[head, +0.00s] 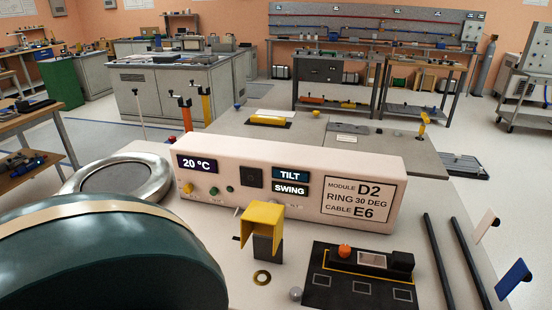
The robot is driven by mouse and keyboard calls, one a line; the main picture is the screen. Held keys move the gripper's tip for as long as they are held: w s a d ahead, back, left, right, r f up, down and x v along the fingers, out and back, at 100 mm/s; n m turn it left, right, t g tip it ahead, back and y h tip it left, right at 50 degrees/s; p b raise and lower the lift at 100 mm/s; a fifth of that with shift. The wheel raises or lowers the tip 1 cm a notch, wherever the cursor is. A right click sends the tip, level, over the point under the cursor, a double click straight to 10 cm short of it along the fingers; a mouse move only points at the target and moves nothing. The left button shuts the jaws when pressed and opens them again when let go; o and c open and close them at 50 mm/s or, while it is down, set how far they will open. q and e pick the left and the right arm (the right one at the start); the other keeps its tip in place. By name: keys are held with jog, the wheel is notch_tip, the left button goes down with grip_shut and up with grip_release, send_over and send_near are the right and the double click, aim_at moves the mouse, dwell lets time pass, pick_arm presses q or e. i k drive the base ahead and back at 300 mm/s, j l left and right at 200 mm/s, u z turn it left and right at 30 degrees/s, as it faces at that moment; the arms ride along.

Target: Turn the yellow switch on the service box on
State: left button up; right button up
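The service box is probably the long pale box (290,168) standing on the bench in the middle of the head view. Its front carries a "20 °C" display (197,164), "TILT" (290,174) and "SWING" (290,188) panels, and a label with "MODULE D2" (357,201). A small yellow switch or knob (188,188) sits low at the left of this front, beside green buttons (214,191). Its setting is too small to tell. A larger yellow bent piece (263,222) on a dark block stands just in front of the box. Neither of my grippers is in view.
A large dark green rounded body (100,260) fills the lower left, with a metal ring (120,177) behind it. A black panel (358,275) with an orange knob (344,250), a brass washer (262,277) and two dark rods (455,260) lie in front and right.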

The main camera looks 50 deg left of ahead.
aim_at(188, 189)
jog(key=u, duration=1.55)
jog(key=k+j+u, duration=0.3)
jog(key=k+j, duration=0.2)
